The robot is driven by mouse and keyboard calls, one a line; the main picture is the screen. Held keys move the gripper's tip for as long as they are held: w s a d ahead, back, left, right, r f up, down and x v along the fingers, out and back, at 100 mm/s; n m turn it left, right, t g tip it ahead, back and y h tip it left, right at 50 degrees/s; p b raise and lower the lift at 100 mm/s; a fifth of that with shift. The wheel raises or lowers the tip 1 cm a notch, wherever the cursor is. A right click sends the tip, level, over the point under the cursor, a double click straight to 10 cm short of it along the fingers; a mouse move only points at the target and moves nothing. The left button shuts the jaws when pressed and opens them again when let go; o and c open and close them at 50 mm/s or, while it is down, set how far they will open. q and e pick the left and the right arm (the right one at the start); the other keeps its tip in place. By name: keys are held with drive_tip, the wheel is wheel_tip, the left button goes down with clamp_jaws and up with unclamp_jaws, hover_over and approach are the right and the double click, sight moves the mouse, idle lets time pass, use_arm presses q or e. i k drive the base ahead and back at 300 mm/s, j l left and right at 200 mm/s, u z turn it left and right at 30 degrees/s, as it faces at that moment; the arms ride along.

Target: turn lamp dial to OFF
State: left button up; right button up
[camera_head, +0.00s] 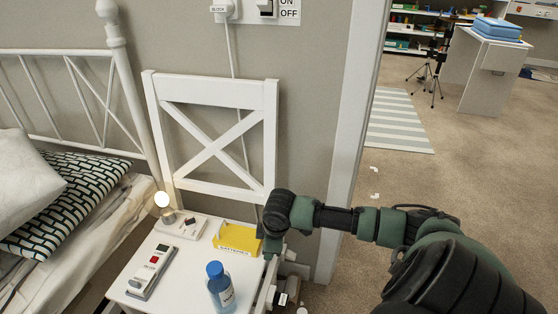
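A small lamp with a lit round bulb (161,199) stands at the back left of the white chair seat. Its flat white base (183,226) carries small dark parts; I cannot make out the dial or its setting. My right arm comes in from the right, and its gripper (271,248) points down at the right edge of the seat, beside a yellow box, well to the right of the lamp. Its fingertips are too small and dark to tell open from shut. My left gripper is not in view.
On the chair seat (190,262) are the yellow box (237,238), a blue-capped bottle (220,288) and a white device with a red part (152,272). A wall switch marked ON/OFF (267,8) is above. A bed (75,250) is left; a door frame (350,150) is right.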

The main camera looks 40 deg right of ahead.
sight(191, 223)
drive_tip(key=i+j+z, duration=0.1)
drive_tip(key=j, duration=0.25)
drive_tip(key=i+j+z, duration=0.1)
drive_tip(key=i+j, duration=0.2)
drive_tip(key=i+j+z, duration=0.15)
drive_tip(key=j, duration=0.3)
